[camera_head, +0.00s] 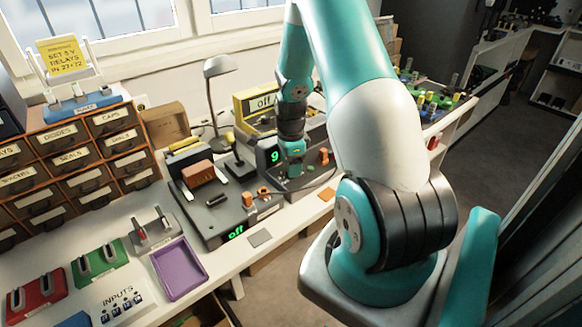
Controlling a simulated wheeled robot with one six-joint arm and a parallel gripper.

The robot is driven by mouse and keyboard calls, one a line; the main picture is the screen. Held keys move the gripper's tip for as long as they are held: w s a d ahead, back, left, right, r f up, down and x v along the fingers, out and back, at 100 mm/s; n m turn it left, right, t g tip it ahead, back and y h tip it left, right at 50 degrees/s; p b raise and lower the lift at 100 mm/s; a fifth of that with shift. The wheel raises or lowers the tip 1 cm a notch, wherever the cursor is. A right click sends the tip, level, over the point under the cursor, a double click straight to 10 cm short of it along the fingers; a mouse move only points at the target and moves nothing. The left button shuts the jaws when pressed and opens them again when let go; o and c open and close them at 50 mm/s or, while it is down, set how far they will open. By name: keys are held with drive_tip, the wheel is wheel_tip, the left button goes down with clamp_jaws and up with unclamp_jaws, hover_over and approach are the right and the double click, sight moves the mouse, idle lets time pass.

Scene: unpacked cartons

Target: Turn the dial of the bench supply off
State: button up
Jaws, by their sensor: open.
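My gripper (295,170) points down over a dark grey unit on the bench, just right of a green lit "9" display (274,156). Its fingers are open, but they are small and partly dark here. Any dial under them is hidden, so I cannot tell whether they touch or straddle one. I cannot tell for certain which unit is the bench supply. A grey console (208,222) at front left has a green "off" display (236,232) and an orange knob (247,198).
A joystick (236,150) and a desk lamp (220,67) stand left of my gripper. An orange lever (324,155) stands close on its right. A purple tray (179,269), labelled drawers (87,154) and several switch blocks fill the left.

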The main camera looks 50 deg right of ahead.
drive_tip(key=shift+f, duration=0.9)
drive_tip(key=shift+c, duration=0.2)
drive_tip(key=c, duration=0.9)
